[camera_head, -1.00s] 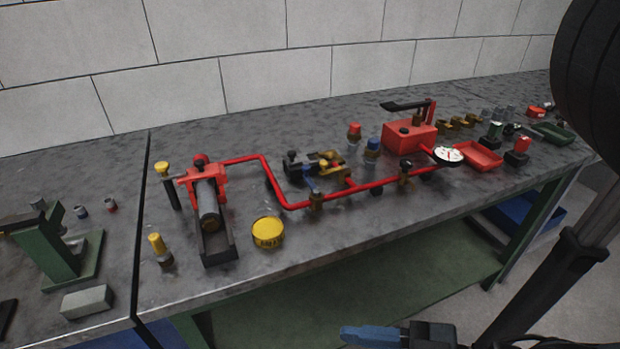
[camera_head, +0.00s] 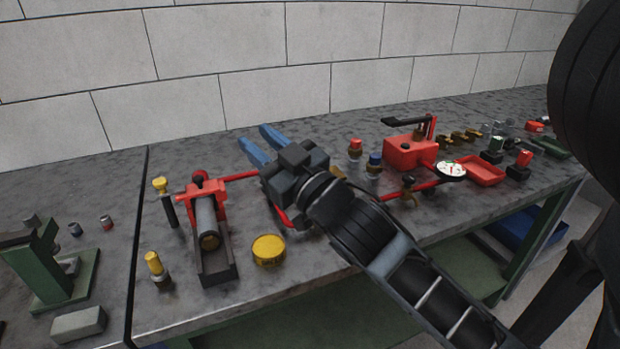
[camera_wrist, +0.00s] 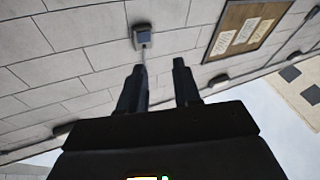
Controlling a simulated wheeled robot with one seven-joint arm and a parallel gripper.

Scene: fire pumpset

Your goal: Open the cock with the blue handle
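My gripper (camera_head: 255,137) reaches in over the bench from the right, above the middle of the red pipe (camera_head: 238,177). Its two blue-tipped fingers are apart, with nothing between them, and point to the upper left. In the wrist view my gripper (camera_wrist: 160,75) shows two dark fingers spread apart, with only wall behind them. The cock with the blue handle is hidden behind my gripper and arm in the head view, and the wrist view does not show it.
A red press with a grey cylinder (camera_head: 207,222) and a yellow round cap (camera_head: 268,250) stand left of my arm. A red pump box (camera_head: 408,153), a white gauge (camera_head: 451,169) and a red tray (camera_head: 482,171) are to the right. A block wall (camera_head: 280,60) rises behind.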

